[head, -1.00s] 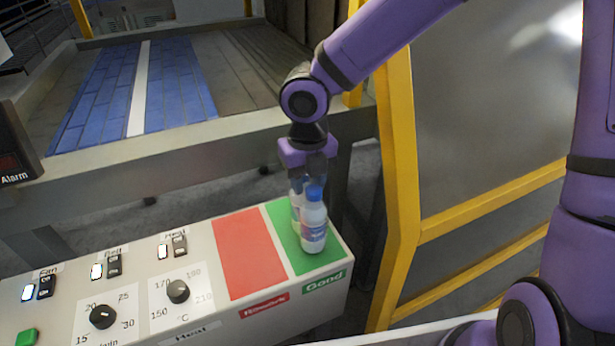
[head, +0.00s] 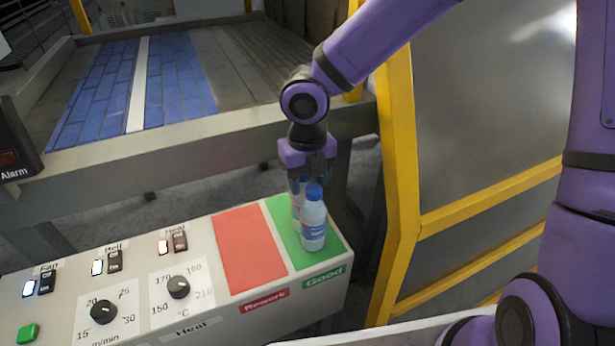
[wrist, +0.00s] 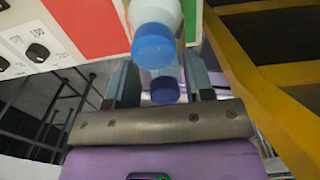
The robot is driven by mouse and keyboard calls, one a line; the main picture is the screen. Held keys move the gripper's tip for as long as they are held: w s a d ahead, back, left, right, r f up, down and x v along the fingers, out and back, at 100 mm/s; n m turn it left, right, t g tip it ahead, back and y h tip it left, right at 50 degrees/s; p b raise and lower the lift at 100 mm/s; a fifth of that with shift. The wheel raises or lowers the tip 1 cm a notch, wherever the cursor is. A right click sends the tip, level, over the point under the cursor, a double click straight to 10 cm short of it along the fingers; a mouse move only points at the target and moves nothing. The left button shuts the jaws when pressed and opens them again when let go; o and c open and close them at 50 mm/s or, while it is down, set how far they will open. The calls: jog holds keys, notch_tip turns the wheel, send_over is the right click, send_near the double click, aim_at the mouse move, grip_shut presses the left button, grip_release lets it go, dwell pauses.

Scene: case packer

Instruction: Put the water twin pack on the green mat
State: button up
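The water twin pack (head: 313,228) is two clear bottles with blue caps and blue-and-white labels. It stands upright on the green mat (head: 279,212), one bottle partly hidden behind the other. My gripper (head: 309,176) points down over the pack, its fingers beside the rear bottle's top. In the wrist view, the pack (wrist: 157,14) shows with both caps. The fingers of my gripper (wrist: 160,78) are spread on either side of the nearer bottle, with a visible gap at the left finger. The green mat (wrist: 190,18) shows beside the pack.
The red Rework mat (head: 250,250) lies left of the green one on the control panel (head: 215,305), with knobs and switches further left. A yellow frame post (head: 400,190) stands close at the right. A conveyor (head: 150,90) lies behind.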

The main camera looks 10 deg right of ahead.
jog(key=shift+o, duration=1.3)
notch_tip(320, 180, up, 11)
jog(key=shift+f, duration=0.1)
notch_tip(320, 180, up, 8)
dwell(0.8)
jog(key=s+r, duration=0.3)
jog(key=r, duration=0.7)
jog(key=shift+d, duration=0.45)
